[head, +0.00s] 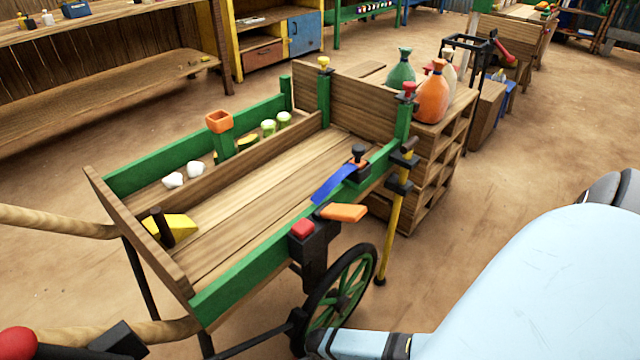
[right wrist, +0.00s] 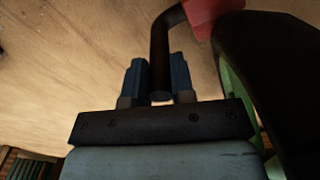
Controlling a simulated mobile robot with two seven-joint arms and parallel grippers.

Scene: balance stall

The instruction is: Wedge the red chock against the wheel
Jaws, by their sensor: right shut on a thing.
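The red chock (right wrist: 208,14) shows at the top edge of the right wrist view, partly cut off. A dark curved handle (right wrist: 160,45) runs from it down between the fingers of my right gripper (right wrist: 157,75), which is shut on this handle. The wheel's black tyre (right wrist: 270,65) is just right of the chock; whether they touch I cannot tell. In the head view the spoked wheel (head: 341,295) stands under the cart's near side, with my right gripper (head: 317,343) low beside it. The chock is hidden there. My left gripper is not in view.
The wooden cart with green rails (head: 245,275) is above the wheel. A yellow prop leg (head: 389,235) stands right of the wheel. A crate stack (head: 440,165) with bottles is behind it. Dirt floor to the right is mostly clear.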

